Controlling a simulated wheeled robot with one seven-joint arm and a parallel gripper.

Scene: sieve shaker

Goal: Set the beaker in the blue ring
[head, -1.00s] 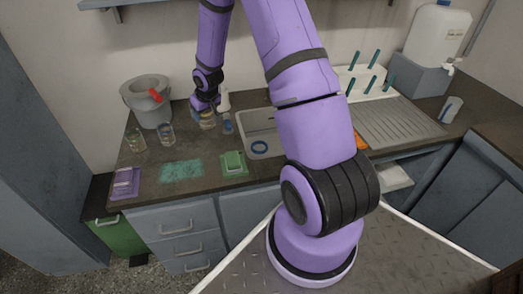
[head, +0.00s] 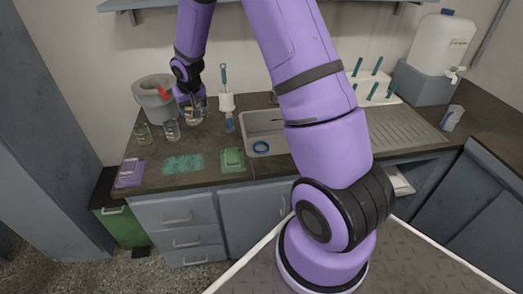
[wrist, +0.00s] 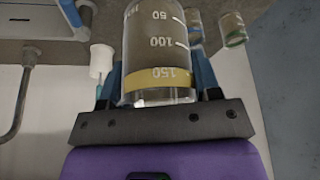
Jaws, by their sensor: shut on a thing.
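My gripper (head: 194,102) is shut on a clear glass beaker (head: 195,116) near the back left of the counter. In the wrist view the beaker (wrist: 157,45) fills the middle, with printed volume marks and a yellow band, between the two fingers (wrist: 158,85). In the head view its upper part is partly covered by the gripper, and I cannot tell how far its base is above the counter.
Two other beakers (head: 144,134) (head: 172,130) stand left of my gripper by a grey bucket (head: 154,97). Green sponge (head: 232,160) and teal mat (head: 183,164) lie in front.

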